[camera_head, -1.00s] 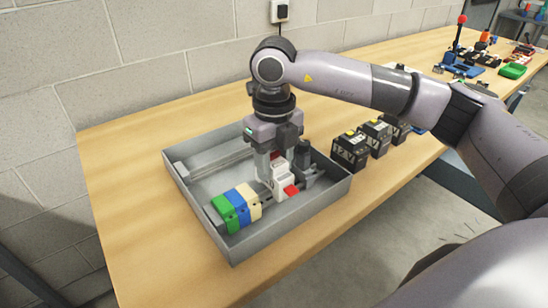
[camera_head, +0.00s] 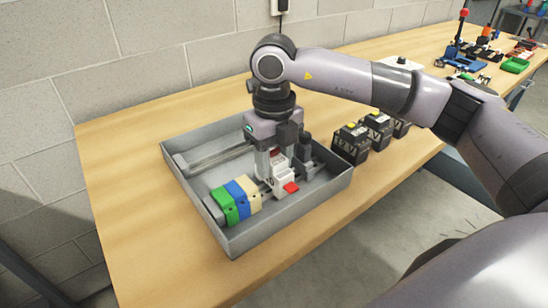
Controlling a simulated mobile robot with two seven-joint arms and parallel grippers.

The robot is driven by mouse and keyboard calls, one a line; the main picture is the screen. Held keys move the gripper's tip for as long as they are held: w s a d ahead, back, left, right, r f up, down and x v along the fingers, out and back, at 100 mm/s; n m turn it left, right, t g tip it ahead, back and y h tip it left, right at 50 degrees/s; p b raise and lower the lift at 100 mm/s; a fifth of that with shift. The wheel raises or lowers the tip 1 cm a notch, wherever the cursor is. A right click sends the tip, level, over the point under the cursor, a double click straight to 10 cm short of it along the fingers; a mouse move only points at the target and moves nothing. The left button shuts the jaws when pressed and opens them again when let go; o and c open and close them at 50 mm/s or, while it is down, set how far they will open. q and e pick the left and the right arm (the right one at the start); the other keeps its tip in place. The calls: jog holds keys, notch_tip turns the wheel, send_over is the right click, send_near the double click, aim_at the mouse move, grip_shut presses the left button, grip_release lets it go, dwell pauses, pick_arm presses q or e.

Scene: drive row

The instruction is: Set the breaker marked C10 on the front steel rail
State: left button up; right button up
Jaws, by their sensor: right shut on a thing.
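A white breaker with a red lever (camera_head: 287,182) is in the grey tray, at the front rail, right of the coloured terminal blocks. Its marking is too small to read. The front steel rail (camera_head: 267,191) is mostly covered by the blocks and the breaker. My right gripper (camera_head: 272,174) points straight down over the tray and is shut on the white breaker. The breaker stands upright at the rail; I cannot tell whether it is seated. Green, blue and cream blocks (camera_head: 237,196) sit on the rail's left part. My left gripper is not in view.
The grey tray (camera_head: 290,222) has raised walls. A dark upright part (camera_head: 304,150) stands close right of my gripper. Dark relay-like boxes (camera_head: 351,143) stand on the table (camera_head: 130,170) right of the tray.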

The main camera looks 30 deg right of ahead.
jog(key=shift+f+b, duration=0.3)
jog(key=shift+f, duration=0.1)
jog(key=o, duration=1.3)
notch_tip(320, 180, up, 7)
jog(key=shift+r, duration=0.15)
